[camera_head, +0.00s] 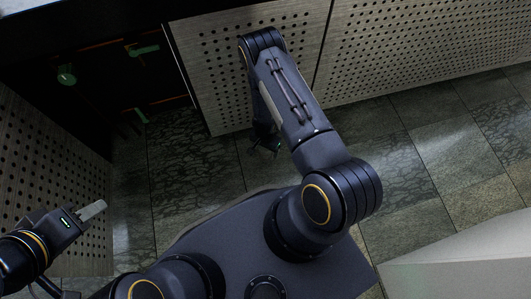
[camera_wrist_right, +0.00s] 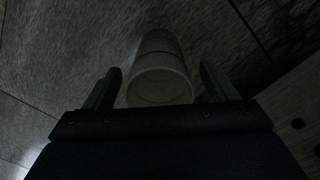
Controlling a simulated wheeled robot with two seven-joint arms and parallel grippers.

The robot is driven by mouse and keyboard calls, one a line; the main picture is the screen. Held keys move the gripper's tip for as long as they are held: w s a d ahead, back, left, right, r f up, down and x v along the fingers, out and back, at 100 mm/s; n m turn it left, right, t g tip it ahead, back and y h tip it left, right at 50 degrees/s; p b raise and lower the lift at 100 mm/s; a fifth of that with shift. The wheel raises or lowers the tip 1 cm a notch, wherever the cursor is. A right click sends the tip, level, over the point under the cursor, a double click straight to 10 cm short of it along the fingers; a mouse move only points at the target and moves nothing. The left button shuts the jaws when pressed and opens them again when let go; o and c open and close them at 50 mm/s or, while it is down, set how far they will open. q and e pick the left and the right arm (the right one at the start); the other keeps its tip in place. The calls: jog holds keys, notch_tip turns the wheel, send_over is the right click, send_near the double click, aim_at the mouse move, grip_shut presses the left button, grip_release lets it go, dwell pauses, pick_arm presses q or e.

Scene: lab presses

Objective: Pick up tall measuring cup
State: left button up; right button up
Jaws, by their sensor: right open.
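A pale, dim cylindrical cup (camera_wrist_right: 160,62), which looks like the tall measuring cup, shows in the right wrist view with its round end towards the camera. My right gripper (camera_wrist_right: 160,85) is open, with one finger on each side of the cup and a visible gap at the right finger. I cannot tell how deep the cup sits between the fingers. In the head view my right gripper (camera_head: 265,145) hangs low over the floor, partly hidden by my arm, and the cup cannot be made out. My left gripper (camera_head: 90,212) is at the lower left, away from the cup; its jaw gap is not clear.
Perforated panels (camera_head: 390,45) stand along the back, with another (camera_head: 45,150) at the left. A dark open space (camera_head: 110,80) with green and orange parts lies at the upper left. Tiled floor (camera_head: 430,150) is clear at the right. A pale block (camera_head: 465,260) stands at the lower right.

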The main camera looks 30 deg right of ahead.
notch_tip(320, 180, down, 3)
jog(key=shift+r+b, duration=0.1)
jog(key=shift+b, duration=0.3)
jog(key=shift+c, duration=0.2)
jog(key=c, duration=1)
jog(key=shift+r, duration=0.1)
